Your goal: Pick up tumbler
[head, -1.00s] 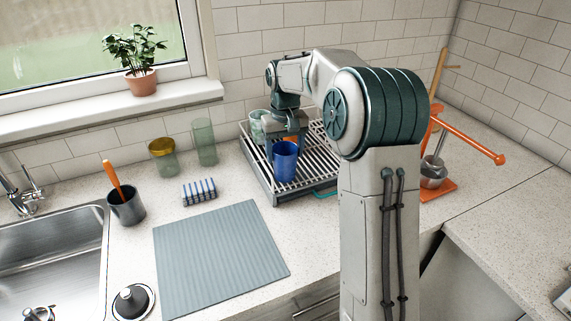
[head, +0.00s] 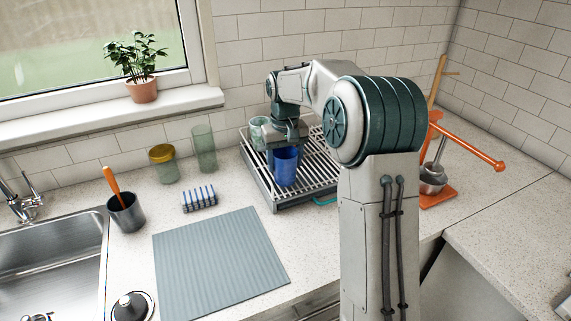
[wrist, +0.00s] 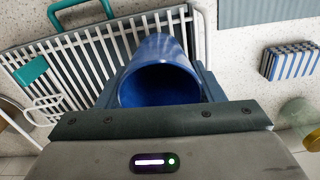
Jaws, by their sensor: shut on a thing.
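The blue tumbler (head: 285,167) stands at the front left part of the dish rack (head: 262,187), its mouth facing up. In the wrist view the tumbler (wrist: 160,75) sits between the two fingers of my gripper (wrist: 160,88), its open rim toward the camera. My gripper (head: 285,148) is over the tumbler from behind and above, shut on it. Whether the tumbler's base touches the rack bars is hard to tell.
A pale green glass (head: 258,130) stands on the rack behind my gripper. A tall green glass (head: 204,148), a yellow-lidded jar (head: 163,163), a striped sponge (head: 199,198) and a ribbed mat (head: 220,262) lie left. An orange press (head: 436,180) stands right.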

